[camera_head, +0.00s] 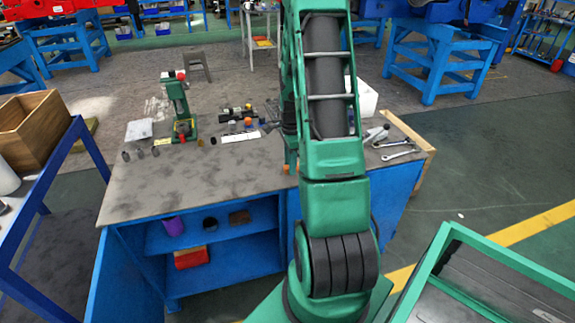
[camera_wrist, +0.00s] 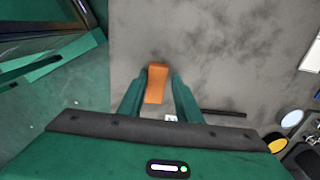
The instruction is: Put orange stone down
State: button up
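The orange stone (camera_wrist: 156,84) is a long orange block between the two green fingers of my gripper (camera_wrist: 158,92) in the wrist view. The fingers sit close along both of its sides and appear to hold it. Behind it is the grey top of the workbench (camera_wrist: 210,60), near the bench's edge; I cannot tell the height of the stone above it. In the head view my arm hides most of the gripper. The grey workbench top (camera_head: 190,185) shows to the left of my arm.
A green stand (camera_head: 181,105) and small dark parts (camera_head: 140,152) stand toward the bench's back left. Wrenches (camera_head: 395,150) lie at the right. A wooden box (camera_head: 35,140) is at far left. The bench's front left is clear. A dark rod (camera_wrist: 223,113) lies near my right finger.

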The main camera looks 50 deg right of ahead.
jog(key=shift+s+a+f, duration=0.25)
jog(key=shift+s+f, duration=0.35)
jog(key=shift+s, duration=0.05)
jog(key=shift+w+d+r, duration=0.1)
jog(key=shift+w+r, duration=0.15)
jog(key=shift+r, duration=0.15)
notch_tip(320, 180, up, 12)
jog(key=s+a+r+n, duration=0.8)
jog(key=a+r, duration=0.1)
jog(key=a, duration=0.2)
jog(key=s+a+r+n, duration=0.1)
jog(key=s+a+n, duration=0.8)
jog(key=s, duration=0.3)
jog(key=shift+s+a+r+n, duration=0.2)
jog(key=shift+s+a+n, duration=0.15)
jog(key=shift+a, duration=0.3)
jog(key=shift+w+f, duration=0.25)
jog(key=shift+w, duration=0.35)
